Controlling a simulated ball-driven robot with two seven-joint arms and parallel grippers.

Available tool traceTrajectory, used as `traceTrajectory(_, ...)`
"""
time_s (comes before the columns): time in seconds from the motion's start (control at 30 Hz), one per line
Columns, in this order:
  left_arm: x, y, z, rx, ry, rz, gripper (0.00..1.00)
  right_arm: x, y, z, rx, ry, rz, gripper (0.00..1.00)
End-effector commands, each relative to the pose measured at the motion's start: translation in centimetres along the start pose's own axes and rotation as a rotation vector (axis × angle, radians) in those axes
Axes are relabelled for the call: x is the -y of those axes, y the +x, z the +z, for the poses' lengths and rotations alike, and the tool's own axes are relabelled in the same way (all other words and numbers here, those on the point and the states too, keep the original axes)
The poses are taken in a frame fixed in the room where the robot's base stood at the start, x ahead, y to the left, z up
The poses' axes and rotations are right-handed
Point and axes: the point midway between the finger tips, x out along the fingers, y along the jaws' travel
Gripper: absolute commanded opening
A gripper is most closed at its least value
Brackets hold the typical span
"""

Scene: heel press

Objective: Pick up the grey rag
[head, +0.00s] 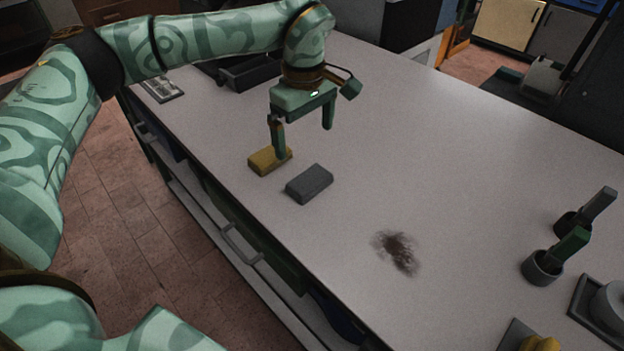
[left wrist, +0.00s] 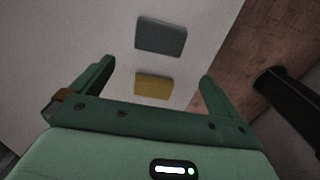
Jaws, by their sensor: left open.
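The grey rag (head: 310,184) is a flat block-shaped pad lying on the table, to the right of and nearer than a yellow pad. In the left wrist view the grey rag (left wrist: 161,36) lies beyond the fingertips. My left gripper (head: 303,143) is open and empty above the table, fingers pointing down. In the left wrist view the yellow pad (left wrist: 153,87) shows between the fingers of my left gripper (left wrist: 152,75). In the head view one finger partly covers the yellow pad (head: 264,161). My right gripper is not in view.
The light table (head: 420,130) has a dark brown smudge (head: 399,252) right of the rag. Two cups (head: 541,268) with handled tools stand at the right. A dark tray (head: 250,74) lies at the back left. The table's front edge runs close to both pads.

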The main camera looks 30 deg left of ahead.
Motion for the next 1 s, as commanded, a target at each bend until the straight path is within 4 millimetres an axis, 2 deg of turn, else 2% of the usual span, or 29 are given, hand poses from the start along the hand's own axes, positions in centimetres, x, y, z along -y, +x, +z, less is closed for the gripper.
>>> traceTrajectory(0.03, 0.0, 1.8, 0.1, 0.002, 0.002, -0.006, 1.00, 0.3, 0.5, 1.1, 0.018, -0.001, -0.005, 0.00)
traceTrajectory(0.1, 0.0, 3.5, 0.1, 0.003, 0.001, -0.005, 1.00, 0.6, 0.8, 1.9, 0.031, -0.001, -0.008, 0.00)
traceTrajectory(0.2, 0.0, 5.3, 0.1, 0.002, 0.001, -0.003, 1.00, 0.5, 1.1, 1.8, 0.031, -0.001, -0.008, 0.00)
traceTrajectory(0.4, 0.0, 6.9, 0.2, 0.002, 0.002, -0.001, 1.00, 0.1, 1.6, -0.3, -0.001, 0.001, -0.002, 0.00)
traceTrajectory(0.7, 0.3, 11.4, 1.1, 0.003, 0.002, -0.003, 1.00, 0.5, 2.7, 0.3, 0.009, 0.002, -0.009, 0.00)
traceTrajectory(1.0, 0.2, 11.8, 1.1, 0.002, 0.002, 0.001, 1.00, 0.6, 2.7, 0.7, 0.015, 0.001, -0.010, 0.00)
